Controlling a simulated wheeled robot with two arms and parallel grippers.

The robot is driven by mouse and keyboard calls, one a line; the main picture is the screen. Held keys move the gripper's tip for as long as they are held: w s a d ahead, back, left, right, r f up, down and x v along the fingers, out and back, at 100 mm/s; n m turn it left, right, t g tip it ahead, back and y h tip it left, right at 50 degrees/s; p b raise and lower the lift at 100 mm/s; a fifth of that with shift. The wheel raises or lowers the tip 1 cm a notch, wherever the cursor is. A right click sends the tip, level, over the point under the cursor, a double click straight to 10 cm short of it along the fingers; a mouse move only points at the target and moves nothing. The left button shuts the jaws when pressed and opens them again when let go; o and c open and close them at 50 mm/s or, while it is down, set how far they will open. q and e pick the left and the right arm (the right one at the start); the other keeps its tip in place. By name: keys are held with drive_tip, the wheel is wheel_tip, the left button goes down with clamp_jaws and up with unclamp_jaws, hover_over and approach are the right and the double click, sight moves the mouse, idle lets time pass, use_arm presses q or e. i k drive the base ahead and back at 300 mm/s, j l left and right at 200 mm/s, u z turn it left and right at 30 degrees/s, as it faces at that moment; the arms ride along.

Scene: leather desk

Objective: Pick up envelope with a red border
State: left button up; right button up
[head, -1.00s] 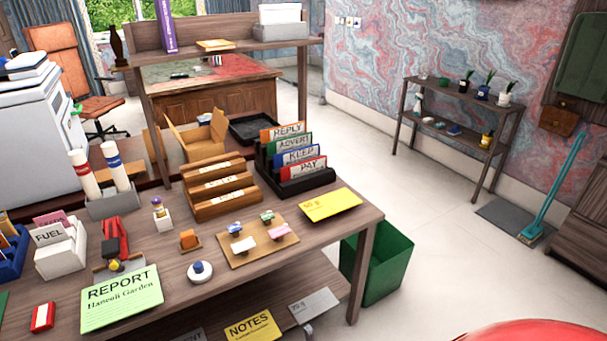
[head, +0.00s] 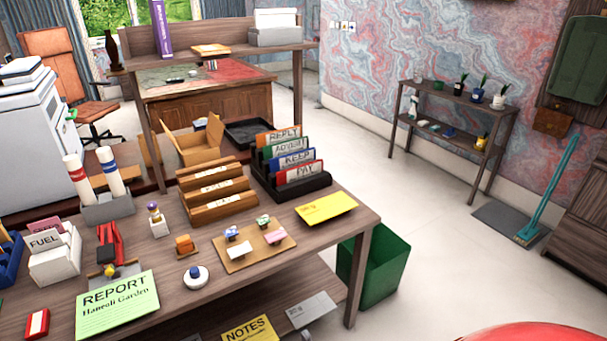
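I cannot make out an envelope with a red border in the head view. The closest paper-like things are a yellow card or envelope (head: 326,207) at the right end of the desk top (head: 290,275) and a green REPORT sheet (head: 117,305) at the front left. A small red item with a white middle (head: 37,324) lies at the front left; it looks more like a small box. Neither of my grippers is in view.
A dark sorter (head: 300,186) holds folders marked REPLY, ADVERT, KEEP and PAY. A wooden sorter (head: 217,205) stands beside it. Below are a yellow NOTES pad (head: 250,331) and a grey card (head: 311,309).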

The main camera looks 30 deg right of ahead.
sight(290, 176)
drive_tip(key=i+l, duration=0.2)
drive_tip(key=l, duration=0.2)
drive_tip(key=i+l, duration=0.15)
drive_tip(key=l, duration=0.25)
drive_tip(key=i+l, duration=0.2)
drive_tip(key=l, duration=0.2)
